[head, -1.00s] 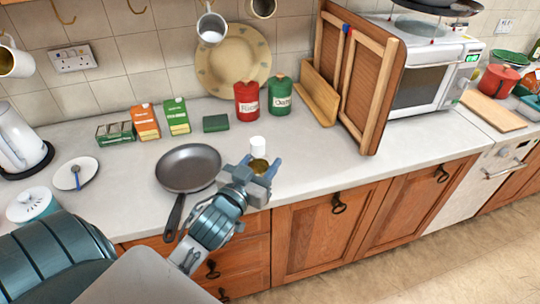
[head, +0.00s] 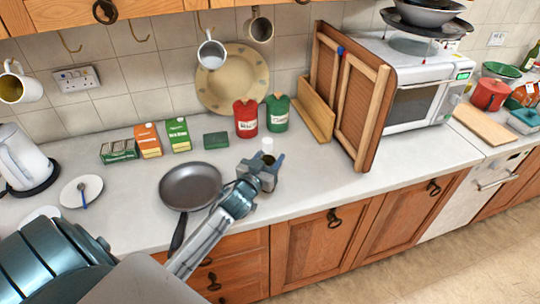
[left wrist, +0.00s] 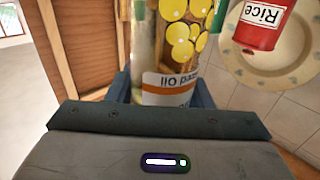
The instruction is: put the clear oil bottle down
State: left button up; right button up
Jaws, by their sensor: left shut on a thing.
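The clear oil bottle (head: 267,147) has a white cap and golden oil inside. It stands about upright between the fingers of my left gripper (head: 268,164), which is shut on it. The gripper is over the worktop (head: 330,190), right of the frying pan and in front of the red and green tins. The gripper hides the bottle's base, so I cannot tell whether it touches the worktop. My right gripper is not in view.
A frying pan (head: 190,186) lies just left of the gripper. A red rice tin (head: 246,120) and a green tin (head: 277,114) stand behind. Wooden boards (head: 350,95) lean to the right, beside the microwave (head: 425,100). Worktop is clear right of the gripper.

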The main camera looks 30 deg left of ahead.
pick_arm(q)
jog(key=shift+f, duration=0.1)
jog(key=shift+f, duration=0.15)
jog(key=o, duration=0.9)
jog(key=shift+o, duration=1.1)
jog(key=shift+s, duration=0.15)
jog(key=s+d+b, duration=0.1)
jog(key=s+b, duration=0.5)
jog(key=s, duration=0.5)
jog(key=shift+s, duration=0.35)
